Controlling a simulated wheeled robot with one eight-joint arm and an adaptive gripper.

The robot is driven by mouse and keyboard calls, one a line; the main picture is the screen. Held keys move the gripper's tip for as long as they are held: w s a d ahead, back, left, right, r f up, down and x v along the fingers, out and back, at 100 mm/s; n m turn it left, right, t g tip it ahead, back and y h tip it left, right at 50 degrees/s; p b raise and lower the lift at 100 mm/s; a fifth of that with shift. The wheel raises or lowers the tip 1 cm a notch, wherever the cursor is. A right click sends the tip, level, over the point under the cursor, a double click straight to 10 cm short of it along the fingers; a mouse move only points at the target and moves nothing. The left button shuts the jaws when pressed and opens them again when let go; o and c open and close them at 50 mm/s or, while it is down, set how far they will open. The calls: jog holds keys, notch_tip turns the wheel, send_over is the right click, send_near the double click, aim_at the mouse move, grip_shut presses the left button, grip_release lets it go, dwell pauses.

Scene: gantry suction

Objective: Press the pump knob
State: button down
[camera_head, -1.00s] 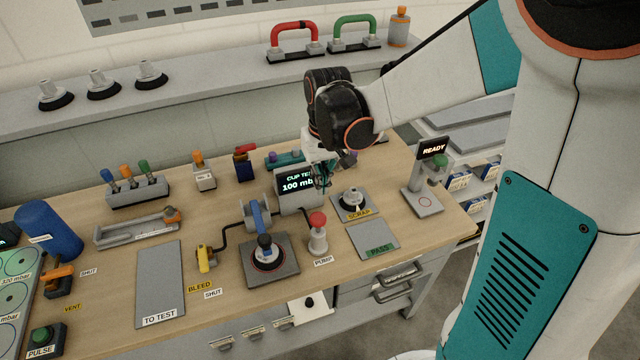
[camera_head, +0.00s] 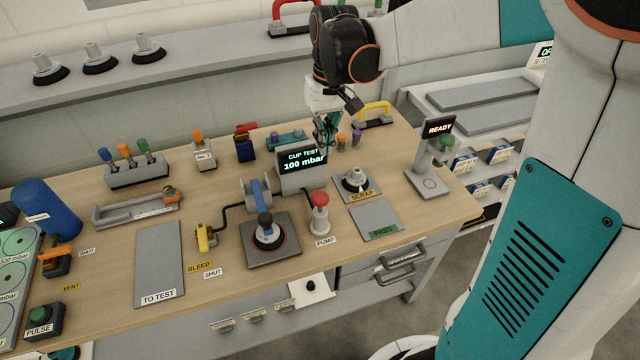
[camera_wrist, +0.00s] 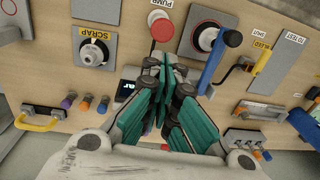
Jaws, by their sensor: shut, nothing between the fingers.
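The pump knob (camera_head: 320,199) is a red cap on a pale cylinder, standing upright behind the PUMP label (camera_head: 325,241). It shows in the wrist view as a red disc (camera_wrist: 161,28) just beyond my fingertips. My gripper (camera_head: 328,146) is shut and empty. It hangs above the table behind the pump knob, near the cup test display (camera_head: 302,160) that reads 100 mbar. In the wrist view the teal fingers of my gripper (camera_wrist: 166,70) are together and cover most of the display. The fingers are apart from the knob.
A suction cup on a test plate (camera_head: 287,249) stands left of the pump, with a blue lever (camera_head: 257,194) behind it. The SCRAP plate (camera_head: 345,184) with a cup and the empty PASS plate (camera_head: 375,212) are to the right. A yellow bleed valve (camera_head: 203,238) is further left.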

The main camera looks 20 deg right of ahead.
aim_at(320, 192)
jog(key=f+b, duration=0.1)
jog(key=f, duration=0.3)
jog(key=f+b, duration=0.1)
jog(key=f, duration=0.4)
jog(key=a+f+b, duration=0.1)
jog(key=f, duration=0.4)
jog(key=shift+s, duration=0.1)
jog(key=shift+f+b, duration=0.1)
jog(key=shift+b, duration=0.2)
notch_tip(320, 192, down, 4)
jog(key=shift+r+b, duration=0.2)
jog(key=shift+b, duration=1.05)
jog(key=shift+r, duration=0.1)
notch_tip(320, 192, up, 14)
jog(key=d+p, duration=0.1)
jog(key=p, duration=0.4)
